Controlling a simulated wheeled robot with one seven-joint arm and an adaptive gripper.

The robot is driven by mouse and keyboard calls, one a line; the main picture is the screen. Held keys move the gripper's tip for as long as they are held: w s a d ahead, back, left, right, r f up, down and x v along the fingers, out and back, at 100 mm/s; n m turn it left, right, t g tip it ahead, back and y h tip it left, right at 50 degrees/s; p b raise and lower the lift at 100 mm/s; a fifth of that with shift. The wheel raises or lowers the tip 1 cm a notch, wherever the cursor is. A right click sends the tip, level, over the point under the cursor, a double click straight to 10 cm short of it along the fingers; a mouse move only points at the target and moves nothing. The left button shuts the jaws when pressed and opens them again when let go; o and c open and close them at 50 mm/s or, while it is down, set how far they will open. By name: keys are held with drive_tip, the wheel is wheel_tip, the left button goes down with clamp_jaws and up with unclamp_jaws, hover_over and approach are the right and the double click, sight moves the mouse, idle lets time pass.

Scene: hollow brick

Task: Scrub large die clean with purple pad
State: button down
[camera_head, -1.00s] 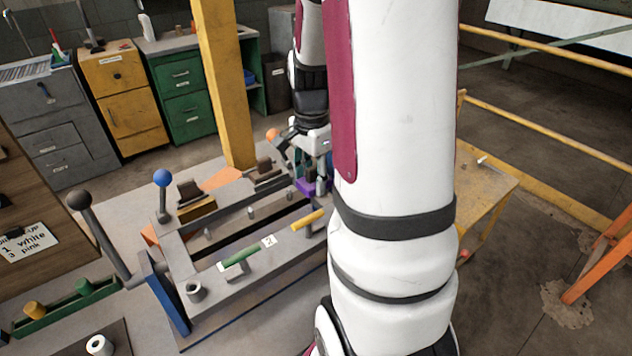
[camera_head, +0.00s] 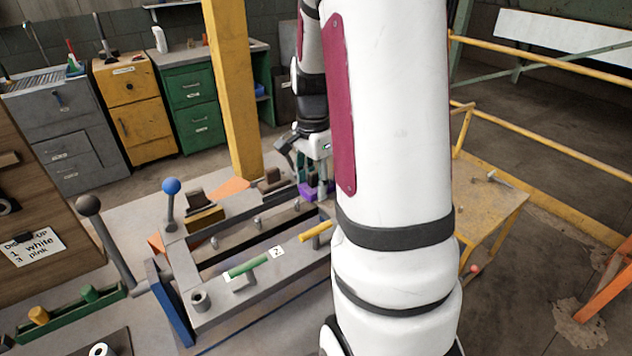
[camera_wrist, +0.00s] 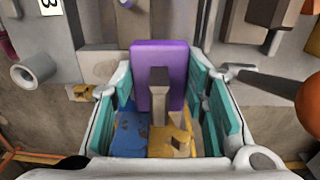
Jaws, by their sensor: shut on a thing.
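The purple pad (camera_wrist: 143,62) is between the teal fingers of my gripper (camera_wrist: 170,95) in the wrist view. A grey-brown upright piece stands in front of its face. The pad also shows as a small purple patch (camera_head: 307,190) under my gripper (camera_head: 318,172) in the head view, over the far right part of the metal frame. Below the pad in the wrist view are a blue part (camera_wrist: 128,135) and a yellow part (camera_wrist: 170,143), both with brown marks. I cannot tell which thing is the large die, nor whether the pad touches it.
The metal frame (camera_head: 215,312) carries a green bar (camera_head: 248,265) and a yellow bar (camera_head: 316,231). A yellow post (camera_head: 232,90) rises behind. An orange ball (camera_wrist: 309,104) is close at right.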

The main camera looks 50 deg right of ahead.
drive_tip(key=shift+s+a+f+p, duration=0.1)
drive_tip(key=shift+s+a+p, duration=0.1)
drive_tip(key=shift+s+p, duration=0.35)
drive_tip(key=shift+s+a+p, duration=0.2)
drive_tip(key=shift+s, duration=0.7)
drive_tip(key=shift+s+a+f+p, duration=0.1)
drive_tip(key=shift+s+a+p, duration=0.1)
drive_tip(key=shift+s+p, duration=0.35)
drive_tip(key=shift+s+a+r+p, duration=0.1)
drive_tip(key=shift+s+a+p, duration=0.15)
drive_tip(key=shift+s, duration=0.5)
drive_tip(key=shift+s+a+r+p, duration=0.1)
drive_tip(key=shift+s+p, duration=0.15)
drive_tip(key=shift+s, duration=0.5)
drive_tip(key=shift+r+p, duration=1.9)
drive_tip(key=shift+r, duration=1.1)
wheel_tip(320, 180, up, 3)
drive_tip(key=shift+w+d+p, duration=0.1)
drive_tip(key=shift+p, duration=0.75)
drive_tip(key=shift+f, duration=0.1)
